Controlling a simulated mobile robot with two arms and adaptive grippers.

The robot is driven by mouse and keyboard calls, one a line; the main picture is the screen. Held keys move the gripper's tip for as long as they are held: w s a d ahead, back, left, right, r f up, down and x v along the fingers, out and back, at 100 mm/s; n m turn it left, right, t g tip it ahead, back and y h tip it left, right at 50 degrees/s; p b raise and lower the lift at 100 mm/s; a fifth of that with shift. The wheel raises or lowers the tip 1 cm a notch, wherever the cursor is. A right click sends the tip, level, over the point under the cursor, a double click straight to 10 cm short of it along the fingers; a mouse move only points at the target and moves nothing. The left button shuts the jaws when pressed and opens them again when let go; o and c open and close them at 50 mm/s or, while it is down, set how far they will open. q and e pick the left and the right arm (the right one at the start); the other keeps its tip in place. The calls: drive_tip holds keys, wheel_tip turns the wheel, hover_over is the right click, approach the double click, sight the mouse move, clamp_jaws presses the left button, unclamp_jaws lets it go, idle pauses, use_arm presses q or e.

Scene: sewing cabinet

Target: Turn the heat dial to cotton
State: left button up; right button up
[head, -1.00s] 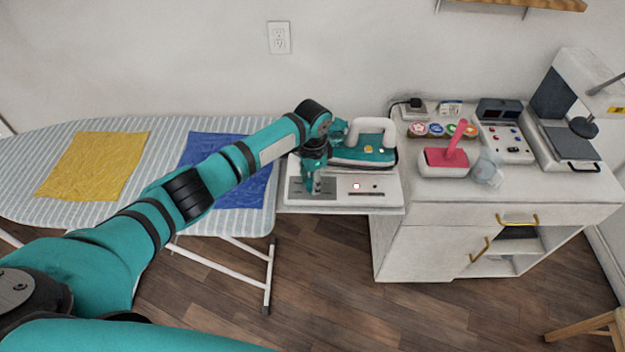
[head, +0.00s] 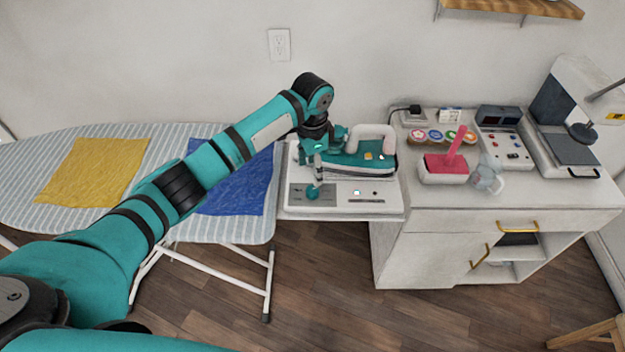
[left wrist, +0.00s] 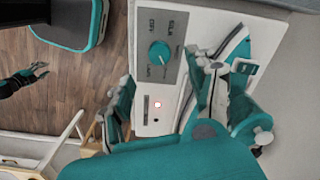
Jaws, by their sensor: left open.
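The teal heat dial (head: 312,192) sits on a grey panel at the front left of the white iron station (head: 340,208). In the left wrist view the dial (left wrist: 160,53) shows with printed labels around it, "OFF" and "SILK" among them. I cannot tell which label its pointer meets. My left gripper (head: 318,175) is open, above and just behind the dial. Its fingers (left wrist: 160,85) show apart at either side in the left wrist view, with nothing visible between them.
A teal iron (head: 355,160) with a white handle stands right behind my gripper. A small lit lamp (head: 357,191) is right of the dial.

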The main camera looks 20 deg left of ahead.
use_arm(q)
wheel_tip(320, 180, up, 4)
idle(0.6)
